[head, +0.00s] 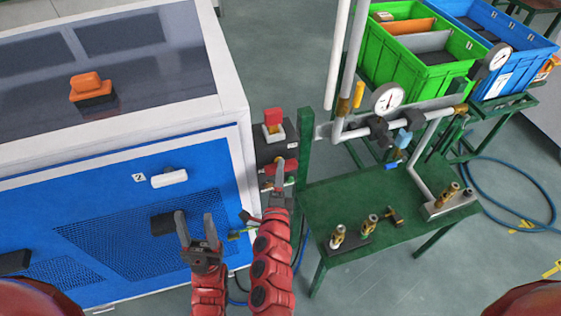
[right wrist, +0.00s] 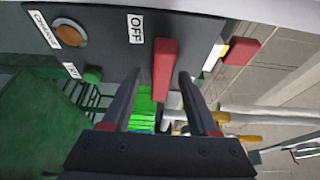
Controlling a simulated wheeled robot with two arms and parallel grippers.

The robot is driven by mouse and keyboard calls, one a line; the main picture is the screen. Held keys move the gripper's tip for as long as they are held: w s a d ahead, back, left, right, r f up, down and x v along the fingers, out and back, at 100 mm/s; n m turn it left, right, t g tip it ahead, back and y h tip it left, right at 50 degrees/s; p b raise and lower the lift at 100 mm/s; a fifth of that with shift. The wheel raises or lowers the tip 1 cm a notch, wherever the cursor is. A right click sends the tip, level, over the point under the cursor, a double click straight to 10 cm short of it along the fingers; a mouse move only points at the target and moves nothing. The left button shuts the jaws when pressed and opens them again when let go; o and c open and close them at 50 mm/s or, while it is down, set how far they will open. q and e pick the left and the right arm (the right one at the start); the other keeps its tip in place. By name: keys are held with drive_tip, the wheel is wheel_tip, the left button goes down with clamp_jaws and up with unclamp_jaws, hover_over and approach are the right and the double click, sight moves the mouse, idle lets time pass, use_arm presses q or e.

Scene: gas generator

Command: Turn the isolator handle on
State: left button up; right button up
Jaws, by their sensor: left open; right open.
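The isolator handle is a red bar (right wrist: 165,68) on a dark panel (right wrist: 105,62), beside an OFF label (right wrist: 135,28) in the right wrist view. My right gripper (right wrist: 158,78) is open, its two fingers on either side of the red bar. The bar is closer to the right-hand finger; I cannot tell whether they touch. In the head view my right gripper (head: 279,180) is at the dark control box (head: 277,151) and partly hides the handle (head: 284,166). My left gripper (head: 197,228) is open and empty in front of the blue cabinet's mesh.
The blue and white generator cabinet (head: 110,199) stands left of the control box. A green table (head: 352,203) with pipes, a gauge (head: 387,98) and brass fittings stands right. A red block (head: 273,117) tops the box. A blue hose (head: 508,166) lies on the floor.

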drive_tip(key=shift+r, duration=0.1)
drive_tip(key=shift+c, duration=0.4)
clamp_jaws()
